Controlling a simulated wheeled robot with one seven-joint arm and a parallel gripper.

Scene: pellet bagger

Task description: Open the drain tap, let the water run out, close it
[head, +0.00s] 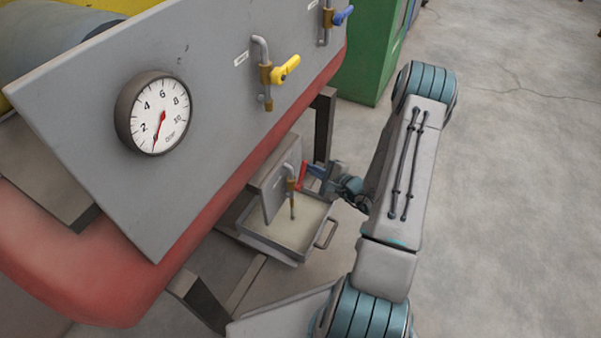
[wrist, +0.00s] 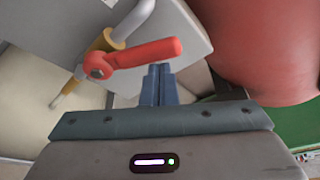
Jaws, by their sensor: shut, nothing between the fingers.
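The drain tap has a red lever handle (wrist: 140,55) on a brass body (wrist: 104,42) with a bent grey pipe. In the head view the red handle (head: 302,175) sits low under the machine, above a shallow tray (head: 262,243). The brass spout (head: 292,208) points down into the tray. In the wrist view the handle lies crosswise, just beyond my fingertips. My gripper (wrist: 159,72) is shut and empty, its blue fingers close to the underside of the handle near its free end. I cannot tell whether they touch. No water stream shows clearly at the spout.
A grey panel carries a round gauge (head: 160,116), its red needle pointing near the bottom, a yellow-handled tap (head: 286,69) and a blue-handled tap (head: 342,15). A red rounded body (head: 95,255) hangs above the tray. A green cabinet (head: 366,55) stands behind. The floor at right is clear.

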